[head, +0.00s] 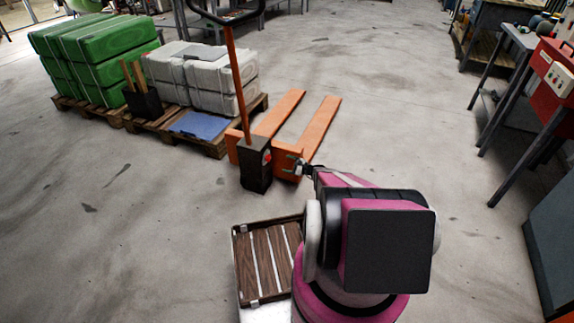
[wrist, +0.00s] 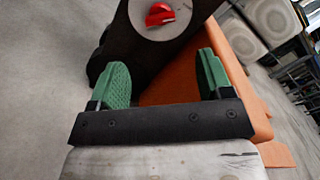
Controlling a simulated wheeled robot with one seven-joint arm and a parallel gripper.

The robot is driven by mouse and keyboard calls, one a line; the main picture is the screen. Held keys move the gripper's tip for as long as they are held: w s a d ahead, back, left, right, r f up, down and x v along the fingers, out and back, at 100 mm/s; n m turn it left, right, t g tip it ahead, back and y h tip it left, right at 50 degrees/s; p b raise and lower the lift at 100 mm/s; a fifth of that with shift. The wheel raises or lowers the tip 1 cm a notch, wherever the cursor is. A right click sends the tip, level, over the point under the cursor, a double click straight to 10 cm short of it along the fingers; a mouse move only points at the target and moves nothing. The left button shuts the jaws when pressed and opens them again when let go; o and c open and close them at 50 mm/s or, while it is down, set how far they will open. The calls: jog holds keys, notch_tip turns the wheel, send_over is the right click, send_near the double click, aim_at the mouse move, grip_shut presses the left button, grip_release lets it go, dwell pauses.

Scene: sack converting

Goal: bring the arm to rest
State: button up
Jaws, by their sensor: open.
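My gripper (wrist: 162,78) shows in the wrist view with its two green-padded fingers spread wide apart and nothing between them. In the head view my pink and black arm reaches forward, and my gripper (head: 296,165) is small at its far end. It appears in front of the pallet jack (head: 257,172), beside the jack's dark body and orange forks. In the wrist view the jack's dark body with a red part (wrist: 160,15) lies beyond the fingertips. I cannot tell whether the fingers touch it.
A slatted wooden tray (head: 268,262) sits beside my arm's base. Pallets carry green containers (head: 95,55), grey containers (head: 200,75) and a blue sheet (head: 199,125). The floor at left and centre right is clear.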

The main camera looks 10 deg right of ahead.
jog(key=s+a+r+n+g+h, duration=0.4)
jog(key=s+a+r+n+g, duration=0.6)
jog(key=s+r, duration=0.45)
jog(key=s+d+r+n+h, duration=0.1)
jog(key=s+r+n+h, duration=0.5)
jog(key=s+r+h, duration=0.4)
jog(key=s+r, duration=0.6)
jog(key=s, duration=0.1)
jog(key=shift+d+g+h, duration=0.3)
jog(key=shift+d, duration=0.05)
jog(key=shift+f, duration=0.1)
dwell(0.9)
